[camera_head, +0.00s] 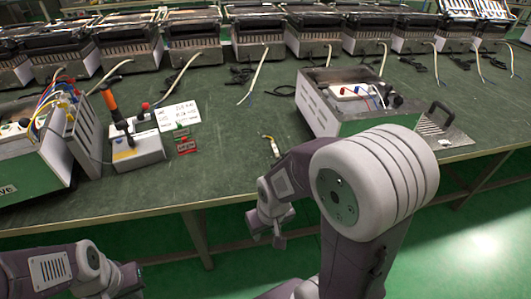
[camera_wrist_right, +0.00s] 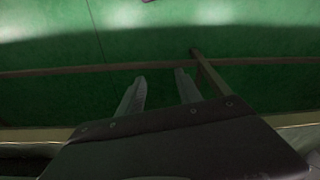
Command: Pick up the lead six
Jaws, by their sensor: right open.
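Several pale leads with bare ends hang from the row of appliances onto the green table (camera_head: 235,180); one pale lead (camera_head: 254,82) lies near the middle, another (camera_head: 183,74) to its left. I cannot tell which is lead six. My right gripper (camera_head: 277,238) hangs at the table's front edge, well short of these leads. In the right wrist view its two fingers (camera_wrist_right: 160,76) are apart with nothing between them, pointing toward the green floor. My left arm shows at the lower left; its gripper (camera_head: 128,283) is partly in view and its jaw state is unclear.
A meter box (camera_head: 137,152) with an orange-handled probe stands at the left beside a white card (camera_head: 178,115). An open appliance (camera_head: 318,108) stands right of centre, with a metal plate (camera_head: 445,134) beside it. A small slim item (camera_head: 271,146) lies near my right arm.

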